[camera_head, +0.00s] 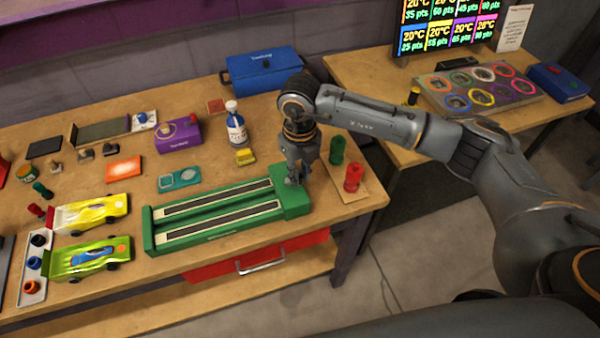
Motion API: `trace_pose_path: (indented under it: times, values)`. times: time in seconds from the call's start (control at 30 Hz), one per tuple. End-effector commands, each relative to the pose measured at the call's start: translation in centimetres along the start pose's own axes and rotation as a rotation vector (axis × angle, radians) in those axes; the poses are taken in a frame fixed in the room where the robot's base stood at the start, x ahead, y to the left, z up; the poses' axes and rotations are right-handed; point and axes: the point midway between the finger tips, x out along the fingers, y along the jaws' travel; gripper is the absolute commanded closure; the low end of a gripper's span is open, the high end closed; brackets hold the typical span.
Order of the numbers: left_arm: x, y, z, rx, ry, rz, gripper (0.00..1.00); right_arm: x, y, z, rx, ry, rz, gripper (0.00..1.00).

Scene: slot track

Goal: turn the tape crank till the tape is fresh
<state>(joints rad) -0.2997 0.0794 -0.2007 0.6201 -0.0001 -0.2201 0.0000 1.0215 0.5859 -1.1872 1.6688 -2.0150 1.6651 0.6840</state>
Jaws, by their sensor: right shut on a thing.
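The green tape unit (148,228) lies near the front edge of the wooden table, with two long dark strips framed in pale borders along its top. Its raised green block (298,206) is at the right end. My right gripper (294,180) points down onto this block and is shut on the tape crank, which the fingers mostly hide. I cannot make out the crank's angle or how fresh the tape is. My left gripper is not in view.
A green cylinder (337,150) and a red cylinder (352,178) stand on a board right of the gripper. A yellow block (245,156) and a white-and-blue bottle (236,128) are behind the unit. Yellow (90,212) and green (90,258) toy cars sit at left.

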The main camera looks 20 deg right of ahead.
Motion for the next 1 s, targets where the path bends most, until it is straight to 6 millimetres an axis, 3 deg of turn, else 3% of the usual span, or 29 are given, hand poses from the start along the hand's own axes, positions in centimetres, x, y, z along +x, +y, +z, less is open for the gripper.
trace_pose_path:
  times: [1.0]
  values:
    - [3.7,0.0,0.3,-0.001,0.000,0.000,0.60,0.0,2.5,-0.7,0.965,-0.002,0.002,1.00]
